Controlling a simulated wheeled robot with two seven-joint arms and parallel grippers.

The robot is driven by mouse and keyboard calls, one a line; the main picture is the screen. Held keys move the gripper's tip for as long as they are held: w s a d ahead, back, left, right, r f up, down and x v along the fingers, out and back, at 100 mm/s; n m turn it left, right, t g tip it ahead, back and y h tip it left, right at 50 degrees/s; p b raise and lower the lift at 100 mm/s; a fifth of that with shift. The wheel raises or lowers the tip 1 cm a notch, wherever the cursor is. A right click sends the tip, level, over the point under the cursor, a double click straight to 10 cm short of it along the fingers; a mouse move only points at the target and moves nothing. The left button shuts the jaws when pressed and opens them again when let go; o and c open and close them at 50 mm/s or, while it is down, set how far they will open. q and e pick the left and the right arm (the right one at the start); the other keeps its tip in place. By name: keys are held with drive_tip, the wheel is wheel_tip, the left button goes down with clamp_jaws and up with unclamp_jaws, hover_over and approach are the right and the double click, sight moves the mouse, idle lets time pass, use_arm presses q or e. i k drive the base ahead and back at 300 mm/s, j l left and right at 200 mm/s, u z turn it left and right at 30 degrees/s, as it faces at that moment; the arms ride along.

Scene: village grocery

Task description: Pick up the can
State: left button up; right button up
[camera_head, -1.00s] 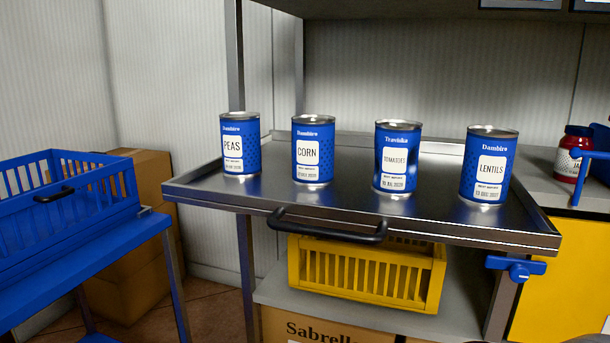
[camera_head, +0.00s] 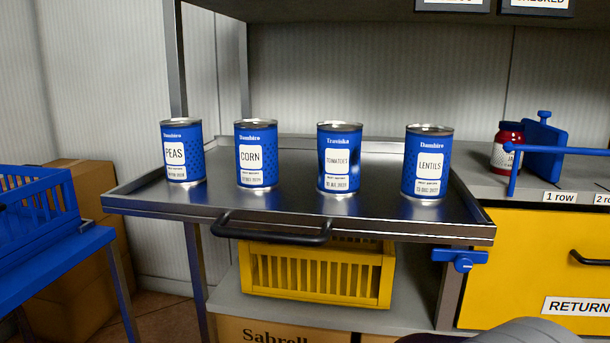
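Several blue cans stand upright in a row on a metal tray shelf (camera_head: 270,205). From left to right they are the peas can (camera_head: 184,152), the corn can (camera_head: 256,155), the tomatoes can (camera_head: 339,160) and the lentils can (camera_head: 427,163). They stand apart from each other, with labels facing me. Neither gripper shows in the head view. A dark grey rounded shape at the bottom right is probably part of my arm.
A black handle (camera_head: 271,230) runs along the tray's front edge. A yellow crate (camera_head: 318,272) sits below. A blue crate (camera_head: 35,215) is on a blue stand at left.

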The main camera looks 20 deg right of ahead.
sight(339, 147)
drive_tip(key=l+z, duration=0.3)
drive_tip(key=z, duration=0.2)
drive_tip(key=l+z, duration=0.3)
drive_tip(key=z, duration=0.2)
